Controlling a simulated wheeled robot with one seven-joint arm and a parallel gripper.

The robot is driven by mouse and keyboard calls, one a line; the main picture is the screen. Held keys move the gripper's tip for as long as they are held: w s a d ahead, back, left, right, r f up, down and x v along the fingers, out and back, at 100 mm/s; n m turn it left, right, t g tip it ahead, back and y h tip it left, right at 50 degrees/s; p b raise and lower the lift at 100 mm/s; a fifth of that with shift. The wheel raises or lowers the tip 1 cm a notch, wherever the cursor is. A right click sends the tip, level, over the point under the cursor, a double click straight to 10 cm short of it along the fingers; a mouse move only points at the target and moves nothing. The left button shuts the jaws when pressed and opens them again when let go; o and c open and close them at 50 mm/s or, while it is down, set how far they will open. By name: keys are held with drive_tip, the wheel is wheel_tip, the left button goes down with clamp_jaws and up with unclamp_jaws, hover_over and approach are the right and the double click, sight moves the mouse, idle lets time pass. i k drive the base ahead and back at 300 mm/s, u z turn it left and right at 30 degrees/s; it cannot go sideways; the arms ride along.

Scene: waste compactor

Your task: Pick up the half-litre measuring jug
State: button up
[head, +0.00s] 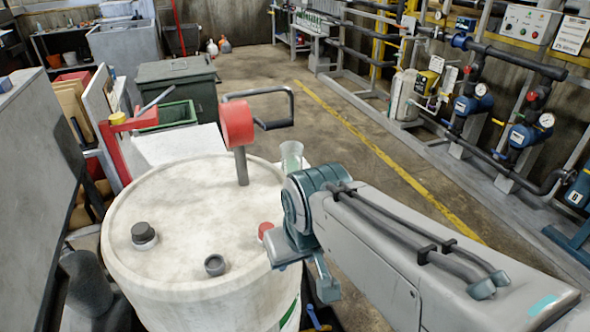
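A clear, greenish vessel with a wide rim, which looks like the measuring jug (291,152), shows just beyond the far right edge of the large white drum (198,205). Its lower part is hidden behind the drum and my arm, so I cannot tell what it stands on. I see no markings on it. My gripper (303,268) hangs at the drum's near right edge, in front of the jug in the picture and apart from it. Its fingers are partly hidden, and I cannot tell whether they are open or shut. I see nothing held in it.
On the drum are a red-headed mallet-like object (237,124), a dark cap (143,233), a grey fitting (215,264) and a red cap (265,230). A dark green bin (178,85) stands behind. Pipes and pumps (473,102) line the right wall. The floor between is clear.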

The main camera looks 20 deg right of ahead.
sight(294, 163)
drive_tip(key=k, duration=0.3)
drive_tip(key=z, duration=2.45)
drive_tip(key=i, duration=3.1)
drive_tip(key=u, duration=2.3)
drive_tip(key=i, duration=1.95)
drive_tip(key=u, duration=0.05)
